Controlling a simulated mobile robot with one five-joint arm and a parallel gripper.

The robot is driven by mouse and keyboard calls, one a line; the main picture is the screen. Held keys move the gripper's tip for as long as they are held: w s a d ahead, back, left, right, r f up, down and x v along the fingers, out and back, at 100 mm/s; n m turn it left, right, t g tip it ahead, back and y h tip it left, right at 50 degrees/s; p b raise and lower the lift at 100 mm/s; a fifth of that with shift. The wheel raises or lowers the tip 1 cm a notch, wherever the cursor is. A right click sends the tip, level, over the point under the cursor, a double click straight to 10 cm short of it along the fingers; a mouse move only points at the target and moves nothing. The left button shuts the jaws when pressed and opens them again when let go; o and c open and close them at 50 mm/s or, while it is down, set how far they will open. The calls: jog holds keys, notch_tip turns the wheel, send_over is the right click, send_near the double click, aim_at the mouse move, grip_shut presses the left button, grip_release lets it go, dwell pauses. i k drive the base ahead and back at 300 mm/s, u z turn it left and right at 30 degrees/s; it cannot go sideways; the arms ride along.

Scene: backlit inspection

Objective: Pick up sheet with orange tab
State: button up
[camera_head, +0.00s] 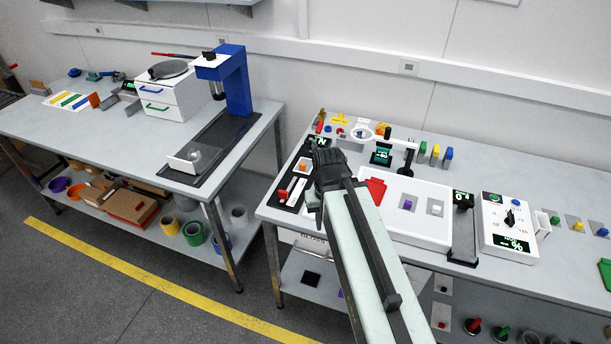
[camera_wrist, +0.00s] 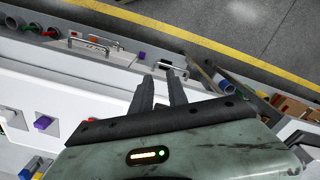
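A small orange piece (camera_head: 303,166) on a pale square lies on the dark panel at the left end of the right-hand bench in the head view. It looks like the sheet with the orange tab, but it is too small to be sure. My gripper (camera_head: 328,160) is just right of it in the picture, above the bench; I cannot tell the height. In the wrist view my gripper (camera_wrist: 160,84) has its two fingers apart with nothing between them. I cannot make out an orange tab in the wrist view.
A white light panel (camera_head: 425,230) bears a purple block (camera_head: 408,204) and a pale block (camera_head: 436,208). A dial box (camera_head: 505,223) is at right. A floor gap separates the left bench (camera_head: 60,118).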

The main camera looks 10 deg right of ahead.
aim_at(304, 165)
jog(key=u, duration=0.4)
jog(key=k, duration=1.3)
jog(key=u, duration=1.1)
jog(key=i, duration=2.6)
jog(key=z, duration=0.75)
jog(key=k, duration=0.9)
jog(key=z, duration=0.15)
jog(key=i, duration=1.9)
jog(key=u, duration=0.1)
